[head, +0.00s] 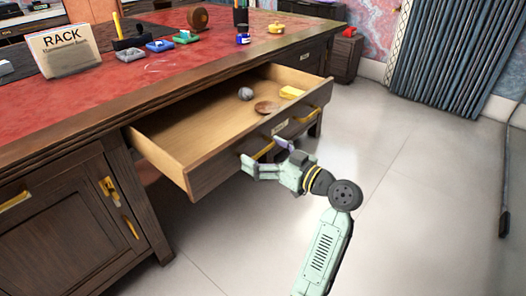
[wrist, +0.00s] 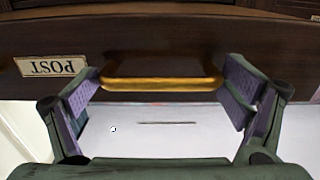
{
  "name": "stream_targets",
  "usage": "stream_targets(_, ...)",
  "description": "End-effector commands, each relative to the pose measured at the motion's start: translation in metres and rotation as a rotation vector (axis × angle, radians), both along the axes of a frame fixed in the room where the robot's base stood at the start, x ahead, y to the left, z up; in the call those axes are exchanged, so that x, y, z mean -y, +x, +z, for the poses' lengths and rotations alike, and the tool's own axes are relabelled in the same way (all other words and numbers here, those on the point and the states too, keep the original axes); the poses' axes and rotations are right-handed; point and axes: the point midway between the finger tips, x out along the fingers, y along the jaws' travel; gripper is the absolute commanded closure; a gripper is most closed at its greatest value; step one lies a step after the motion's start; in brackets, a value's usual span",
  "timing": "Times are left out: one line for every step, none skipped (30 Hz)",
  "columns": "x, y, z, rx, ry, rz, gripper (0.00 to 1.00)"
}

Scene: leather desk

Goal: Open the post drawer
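The post drawer (head: 205,175) of the desk is pulled well out in the head view, and its pale wooden inside shows. Its front fills the upper part of the wrist view, with a POST label (wrist: 51,66) upside down. A gold bar handle (wrist: 162,84) is beside the label. My gripper (head: 264,154) is at the drawer front. In the wrist view it is open, with its purple-padded fingers near the two ends of the handle. Whether a finger touches the handle is unclear.
Inside the drawer lie a grey round object (head: 246,93), a brown disc (head: 267,107) and a yellow block (head: 292,92). A cabinet door (head: 75,215) is at left. Several small items stand on the red desktop (head: 175,70). The pale floor (head: 420,190) at right is clear.

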Motion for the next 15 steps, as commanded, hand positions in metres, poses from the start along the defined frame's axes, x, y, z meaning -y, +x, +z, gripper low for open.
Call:
stream_targets(-0.003,-0.001,0.004,0.002,-0.002,0.010,0.00)
stream_targets(-0.003,-0.001,0.006,0.005,-0.002,0.010,0.00)
stream_targets(-0.003,-0.001,0.012,0.006,-0.002,0.009,0.00)
stream_targets(-0.003,-0.001,0.017,0.007,-0.003,0.008,0.00)
stream_targets(-0.002,-0.001,0.022,0.008,-0.003,0.006,0.00)
stream_targets(-0.002,-0.001,0.029,0.008,-0.003,0.004,0.00)
stream_targets(-0.001,-0.001,0.036,0.009,-0.003,0.004,0.00)
stream_targets(-0.001,0.000,0.042,0.009,-0.003,0.003,0.00)
stream_targets(-0.001,0.000,0.050,0.009,-0.003,0.003,0.00)
stream_targets(-0.001,-0.001,0.056,0.007,-0.002,0.002,0.00)
stream_targets(0.000,0.000,0.062,0.008,-0.003,0.002,0.00)
stream_targets(0.000,0.000,0.069,0.007,-0.001,0.001,0.00)
stream_targets(0.000,0.000,0.074,0.008,-0.001,0.001,0.00)
stream_targets(0.000,0.000,0.079,0.007,-0.001,0.001,0.00)
stream_targets(0.000,0.000,0.084,0.005,-0.001,0.001,0.00)
